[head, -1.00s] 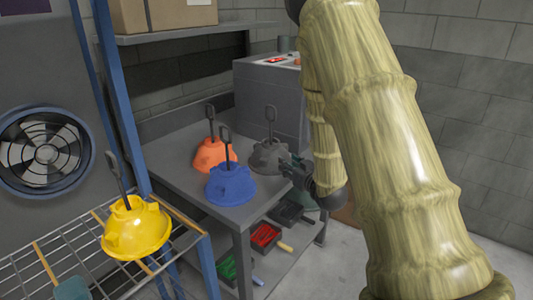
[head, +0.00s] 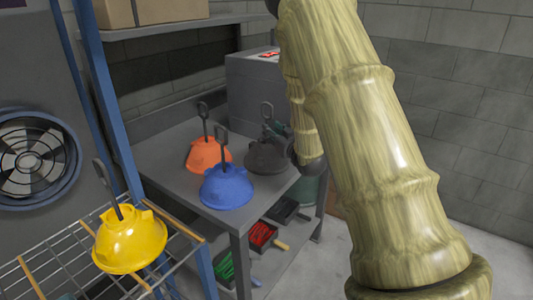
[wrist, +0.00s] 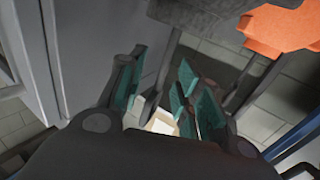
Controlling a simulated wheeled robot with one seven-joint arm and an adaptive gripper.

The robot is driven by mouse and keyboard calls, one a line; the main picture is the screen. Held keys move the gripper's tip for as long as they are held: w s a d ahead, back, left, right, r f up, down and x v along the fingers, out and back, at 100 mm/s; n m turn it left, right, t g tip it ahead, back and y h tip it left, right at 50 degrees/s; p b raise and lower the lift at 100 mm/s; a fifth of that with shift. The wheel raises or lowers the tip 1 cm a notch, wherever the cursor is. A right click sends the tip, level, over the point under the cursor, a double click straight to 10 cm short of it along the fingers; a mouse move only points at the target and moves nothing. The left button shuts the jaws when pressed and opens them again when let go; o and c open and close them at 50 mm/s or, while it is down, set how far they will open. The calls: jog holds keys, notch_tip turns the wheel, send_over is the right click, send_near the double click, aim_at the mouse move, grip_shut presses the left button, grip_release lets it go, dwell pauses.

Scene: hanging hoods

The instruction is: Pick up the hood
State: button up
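A dark grey hood (head: 267,158) with an upright looped handle stands on the grey table (head: 165,170), partly behind my arm. My gripper (head: 277,130) is beside its handle, above the dome. In the wrist view my gripper (wrist: 158,88) is open, with teal pads apart. A yellow hood (head: 130,243) rests on a wire rack.
The wire rack (head: 60,252) and blue posts (head: 112,115) are at left. A grey box-like unit (head: 250,92) stands behind the table. The orange hood (wrist: 280,32) is close in the wrist view.

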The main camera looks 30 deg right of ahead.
jog(key=shift+w+f, duration=0.2)
jog(key=shift+w, duration=1.75)
grip_shut()
